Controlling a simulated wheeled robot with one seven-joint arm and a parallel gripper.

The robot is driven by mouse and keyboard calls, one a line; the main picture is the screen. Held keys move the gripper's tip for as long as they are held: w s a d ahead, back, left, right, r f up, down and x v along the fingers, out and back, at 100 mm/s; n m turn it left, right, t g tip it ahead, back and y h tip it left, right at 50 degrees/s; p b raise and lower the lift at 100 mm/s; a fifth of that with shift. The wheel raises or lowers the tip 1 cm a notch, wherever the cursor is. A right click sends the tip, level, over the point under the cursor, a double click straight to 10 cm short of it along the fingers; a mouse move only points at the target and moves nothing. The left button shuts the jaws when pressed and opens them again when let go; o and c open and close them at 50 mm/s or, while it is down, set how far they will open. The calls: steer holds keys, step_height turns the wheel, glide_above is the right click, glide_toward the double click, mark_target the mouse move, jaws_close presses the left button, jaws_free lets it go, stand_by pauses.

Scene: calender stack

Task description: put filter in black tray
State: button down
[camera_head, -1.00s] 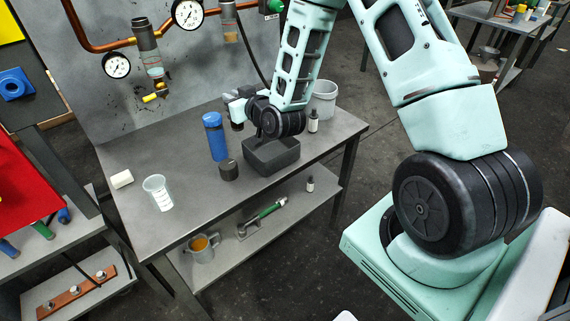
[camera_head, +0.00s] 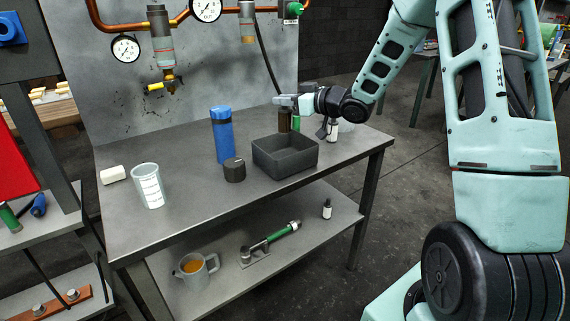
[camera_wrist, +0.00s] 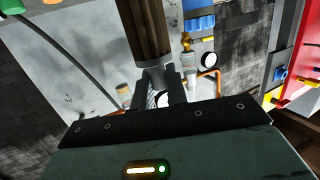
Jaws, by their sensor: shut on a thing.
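The black tray (camera_head: 285,168) stands on the grey table, and the part of its inside that I can see is empty. My gripper (camera_head: 284,101) is above the tray's back side in the head view, pointing left. It is shut on a dark brown cylinder, the filter (camera_head: 284,121), which hangs upright below the fingers. Its lower end is hidden behind the tray's back wall or just above it; I cannot tell which. In the wrist view the brown filter (camera_wrist: 147,30) has a grey end piece between the fingertips (camera_wrist: 157,95).
A blue cylinder (camera_head: 221,136) and a dark round cap (camera_head: 234,171) stand left of the tray. A beaker (camera_head: 148,187) and a white cylinder (camera_head: 113,175) are farther left. Pipes with gauges hang on the back panel (camera_head: 215,75).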

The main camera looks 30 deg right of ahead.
mark_target(285, 132)
step_height(285, 132, down, 9)
steer(key=shift+f+b, duration=0.2)
steer(key=shift+b, duration=0.25)
steer(key=shift+f, duration=0.1)
steer(key=shift+f, duration=0.1)
steer(key=c, duration=1.4)
jaws_free()
